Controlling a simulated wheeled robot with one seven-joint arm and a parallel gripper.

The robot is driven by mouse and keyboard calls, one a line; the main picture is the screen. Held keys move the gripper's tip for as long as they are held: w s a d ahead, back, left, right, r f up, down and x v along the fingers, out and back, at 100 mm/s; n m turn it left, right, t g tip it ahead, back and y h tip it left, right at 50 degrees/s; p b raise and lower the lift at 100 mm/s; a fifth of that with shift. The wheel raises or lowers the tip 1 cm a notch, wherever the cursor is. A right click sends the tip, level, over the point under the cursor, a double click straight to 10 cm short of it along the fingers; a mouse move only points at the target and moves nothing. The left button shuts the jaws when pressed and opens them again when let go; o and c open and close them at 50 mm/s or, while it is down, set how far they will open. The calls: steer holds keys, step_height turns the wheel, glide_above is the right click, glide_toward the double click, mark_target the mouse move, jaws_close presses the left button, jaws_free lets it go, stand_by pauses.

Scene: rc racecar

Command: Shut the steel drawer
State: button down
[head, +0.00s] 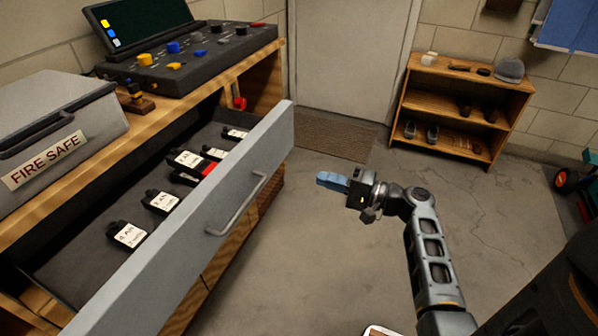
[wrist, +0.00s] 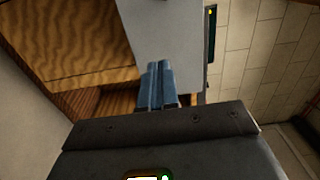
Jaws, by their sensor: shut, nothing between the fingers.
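The steel drawer (head: 170,262) is pulled far out of the wooden bench on the left in the head view. Its grey front has a bar handle (head: 238,206). Several labelled items (head: 163,200) lie inside it. My gripper (head: 322,180) has blue fingers, shut and empty, to the right of the drawer front, apart from it in the head view. In the wrist view the shut fingers (wrist: 158,82) point toward a grey panel (wrist: 172,30), which looks like the drawer front. The handle does not show in the wrist view.
A fire safe (head: 55,125) and a control console (head: 190,55) stand on the bench top. A low wooden shelf (head: 465,78) with small objects stands against the back wall by a door (head: 350,60). A mat (head: 330,137) lies before the door. The middle floor is clear.

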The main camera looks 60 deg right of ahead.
mark_target(206, 151)
steer(key=w, duration=0.9)
steer(key=w+p, duration=0.1)
steer(key=w, duration=0.3)
steer(key=shift+w+a, duration=0.25)
steer(key=shift+a, duration=0.05)
steer(key=w+b, duration=0.3)
steer(key=w, duration=0.4)
steer(key=w+b, duration=0.4)
steer(key=w, duration=0.4)
steer(key=w+b, duration=0.4)
steer(key=w, duration=0.4)
steer(key=shift+a+f, duration=0.2)
steer(key=shift+a, duration=0.2)
steer(key=shift+w+r+b, duration=0.1)
steer(key=shift+w+b, duration=0.2)
steer(key=shift+w, duration=0.3)
steer(key=shift+w+a+r, duration=0.1)
steer(key=shift+w+r, duration=0.05)
steer(key=shift+r, duration=0.1)
steer(key=shift+a, duration=0.1)
